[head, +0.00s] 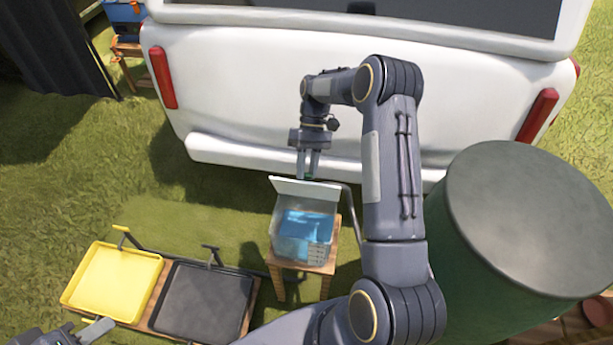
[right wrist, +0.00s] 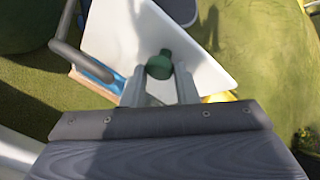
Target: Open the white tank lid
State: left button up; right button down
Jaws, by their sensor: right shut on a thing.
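The clear tank (head: 303,236) with blue water stands on a small wooden stool. Its white lid (head: 322,191) is tilted up along the tank's far edge, and the water shows below it. My right gripper (head: 308,176) is at the lid's upper edge. In the right wrist view its fingers (right wrist: 159,76) are closed around the green knob (right wrist: 159,65) on the white lid (right wrist: 120,50). My left gripper (head: 92,332) shows only partly at the bottom left corner, away from the tank; its jaw opening is unclear.
A white vehicle (head: 260,90) stands close behind the tank. A large green drum (head: 500,270) is to the right. A yellow tray (head: 115,278) and a black tray (head: 203,300) lie on a wooden stand to the left. Grass is open at the far left.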

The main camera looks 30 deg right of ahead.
jog(key=shift+w+d+f+b, duration=0.2)
jog(key=shift+w+d+f, duration=0.35)
jog(key=shift+w+d, duration=0.15)
jog(key=shift+w+d+f+b, duration=0.15)
jog(key=shift+w+d+f, duration=0.4)
jog(key=shift+d, duration=0.25)
jog(key=c, duration=1.5)
grip_release()
jog(key=o, duration=0.4)
jog(key=shift+d, duration=0.15)
jog(key=shift+c, duration=0.2)
jog(key=shift+r, duration=0.1)
jog(key=v, duration=0.8)
